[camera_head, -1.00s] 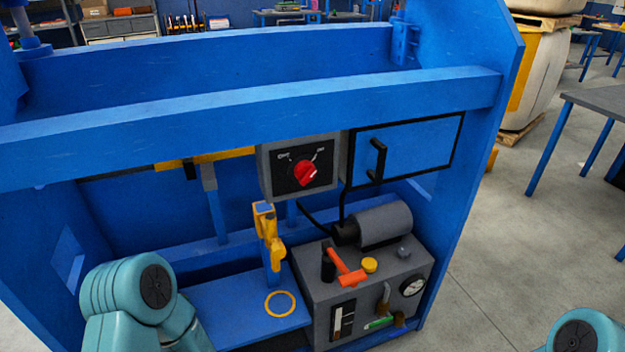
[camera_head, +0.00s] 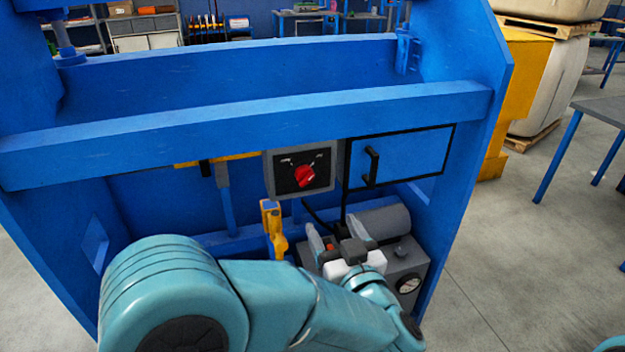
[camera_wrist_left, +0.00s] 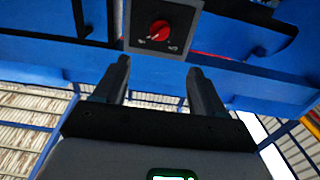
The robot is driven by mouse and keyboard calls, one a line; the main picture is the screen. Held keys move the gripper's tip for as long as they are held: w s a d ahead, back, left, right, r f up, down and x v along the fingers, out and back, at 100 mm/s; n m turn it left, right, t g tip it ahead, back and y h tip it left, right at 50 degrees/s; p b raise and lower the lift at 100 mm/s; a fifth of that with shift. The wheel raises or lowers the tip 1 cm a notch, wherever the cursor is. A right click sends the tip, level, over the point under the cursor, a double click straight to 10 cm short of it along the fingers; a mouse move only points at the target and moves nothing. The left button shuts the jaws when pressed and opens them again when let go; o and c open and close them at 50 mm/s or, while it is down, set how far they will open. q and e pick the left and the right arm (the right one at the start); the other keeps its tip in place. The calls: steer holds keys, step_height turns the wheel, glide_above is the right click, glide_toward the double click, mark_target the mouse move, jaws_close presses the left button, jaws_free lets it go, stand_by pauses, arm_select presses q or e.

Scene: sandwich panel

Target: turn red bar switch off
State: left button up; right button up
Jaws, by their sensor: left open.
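The red bar switch (camera_head: 305,176) is a red knob on a black face in a grey box (camera_head: 269,177), under the blue crossbeam. Small pale labels, too small to read surely, sit at its upper left and upper right; its bar tilts toward the upper right. In the left wrist view the red switch (camera_wrist_left: 160,29) is ahead, beyond and between the fingertips. My left gripper (camera_head: 338,235) is open and empty, below and slightly right of the switch, apart from it. Its two fingers (camera_wrist_left: 158,72) also show in the wrist view. My right gripper is out of view.
A blue crossbeam (camera_head: 250,125) runs above the switch. A blue door with a black handle (camera_head: 371,166) is just right of it. A yellow part (camera_head: 272,230) stands below left. A grey machine with a gauge (camera_head: 408,284) lies behind my left wrist.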

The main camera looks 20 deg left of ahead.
mark_target(308, 181)
arm_select(q)
steer(key=x, duration=1.6)
steer(key=shift+w+a+f, duration=0.1)
steer(key=shift+w+f, duration=0.05)
steer(key=c, duration=1)
